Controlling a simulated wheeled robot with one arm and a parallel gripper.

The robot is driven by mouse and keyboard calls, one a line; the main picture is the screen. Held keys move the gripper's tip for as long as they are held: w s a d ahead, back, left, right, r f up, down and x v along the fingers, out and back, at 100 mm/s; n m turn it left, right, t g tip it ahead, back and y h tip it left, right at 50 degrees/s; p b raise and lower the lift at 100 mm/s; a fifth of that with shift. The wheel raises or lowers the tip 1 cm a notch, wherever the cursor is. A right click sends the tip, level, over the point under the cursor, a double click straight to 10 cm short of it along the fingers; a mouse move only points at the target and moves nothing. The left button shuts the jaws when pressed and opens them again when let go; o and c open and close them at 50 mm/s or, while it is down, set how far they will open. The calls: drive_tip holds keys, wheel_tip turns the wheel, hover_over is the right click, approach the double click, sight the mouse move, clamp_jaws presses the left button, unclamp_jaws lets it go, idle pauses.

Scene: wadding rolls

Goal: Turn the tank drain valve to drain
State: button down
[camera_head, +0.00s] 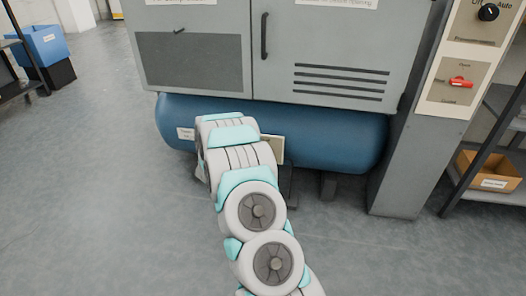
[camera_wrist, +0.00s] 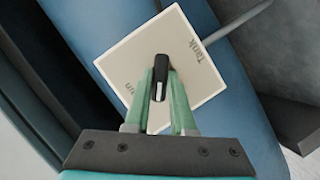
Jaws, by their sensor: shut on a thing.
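The blue tank (camera_head: 335,140) lies under the grey cabinet in the head view, and my arm covers part of it. A cream label plate (camera_head: 272,149) on the tank shows just right of my arm. In the wrist view the plate (camera_wrist: 195,88) looks tilted, with "Tank" readable at one side and another word partly hidden. A black valve handle (camera_wrist: 160,82) stands at the middle of the plate. My gripper (camera_wrist: 161,88) is shut on the handle, with its two green fingers on either side. The fingers are hidden behind my arm in the head view.
The grey cabinet (camera_head: 330,50) stands above the tank. A grey column (camera_head: 415,150) at right carries a panel with a red switch (camera_head: 460,82) and a black knob (camera_head: 488,12). A shelf with a cardboard box (camera_head: 490,175) is at far right.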

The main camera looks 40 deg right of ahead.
drive_tip(key=shift+s+d+m+t+y+b, duration=0.1)
drive_tip(key=shift+m+t+y+b, duration=0.8)
drive_tip(key=shift+m, duration=0.85)
drive_tip(key=shift+s+d+m+t+y+b, duration=0.1)
drive_tip(key=shift+m+t+y+b, duration=0.4)
drive_tip(key=shift+m+y+b, duration=0.75)
drive_tip(key=shift+r+m+h, duration=0.1)
drive_tip(key=shift+m+h, duration=0.15)
drive_tip(key=shift+m, duration=0.35)
drive_tip(key=c, duration=0.8)
unclamp_jaws()
drive_tip(key=shift+o, duration=0.2)
drive_tip(key=shift+a, duration=0.1)
